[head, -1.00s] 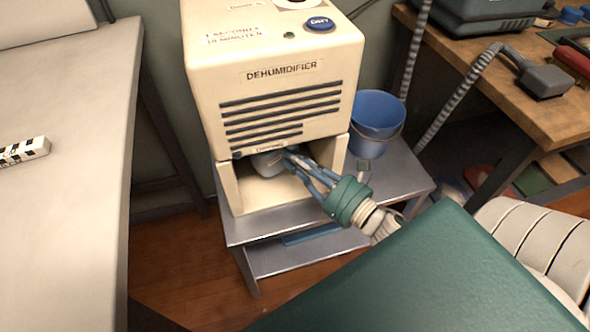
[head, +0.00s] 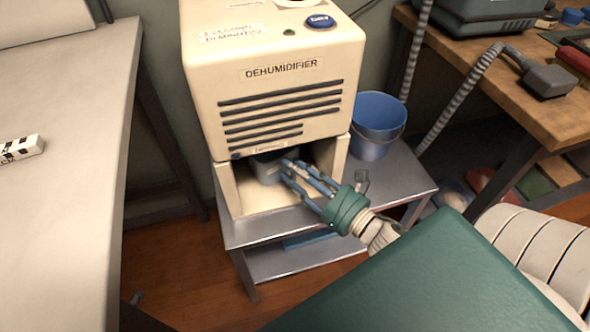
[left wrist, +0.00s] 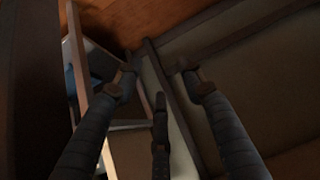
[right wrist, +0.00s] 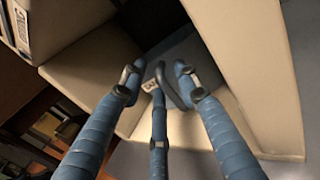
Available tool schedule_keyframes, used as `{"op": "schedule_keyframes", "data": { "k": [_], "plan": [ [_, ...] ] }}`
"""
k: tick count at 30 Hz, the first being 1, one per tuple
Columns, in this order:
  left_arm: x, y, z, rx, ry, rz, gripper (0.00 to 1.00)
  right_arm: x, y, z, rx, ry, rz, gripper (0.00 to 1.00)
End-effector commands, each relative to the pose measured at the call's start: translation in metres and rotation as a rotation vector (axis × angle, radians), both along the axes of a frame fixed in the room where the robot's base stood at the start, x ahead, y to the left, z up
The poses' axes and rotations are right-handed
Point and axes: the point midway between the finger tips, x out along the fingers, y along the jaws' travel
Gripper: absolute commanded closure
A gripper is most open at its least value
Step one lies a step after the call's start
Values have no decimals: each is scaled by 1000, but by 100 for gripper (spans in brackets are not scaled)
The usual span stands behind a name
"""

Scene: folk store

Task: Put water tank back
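The dehumidifier (head: 275,100) is a cream box with dark vents and an open bay at its lower front. The water tank (head: 268,170), a greyish container, sits inside this bay, partly in shadow. My right gripper (head: 287,170) is at the bay opening in front of the tank. In the right wrist view its blue fingers (right wrist: 158,75) are spread, with the tank's grey surface (right wrist: 185,48) ahead and a dark curved handle near the fingertips. Nothing is visibly clamped. My left gripper (left wrist: 155,80) is open and empty; it is outside the head view.
The dehumidifier stands on a grey metal table (head: 400,180) with a lower shelf. A blue bucket (head: 378,125) stands right of it. A pale worktop (head: 75,180) is at left, a wooden workbench (head: 500,80) with a hose at right. A green surface (head: 430,280) fills the lower right.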

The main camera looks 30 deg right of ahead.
Motion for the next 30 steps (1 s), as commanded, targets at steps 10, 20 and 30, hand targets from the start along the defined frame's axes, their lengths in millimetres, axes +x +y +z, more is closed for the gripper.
{"op": "schedule_keyframes", "data": {
  "k": [10, 20, 30],
  "plan": [
    [-4, 1, -2, 4, 20, 0, 60, -21, -6, -1, 2, 2, -3, 69],
    [-21, 6, -12, 19, 95, 7, 60, -88, -23, -2, 1, 3, -4, 69],
    [-28, 10, -15, 27, 127, 12, 60, -116, -29, -2, 0, -2, 0, 69]
  ]
}}
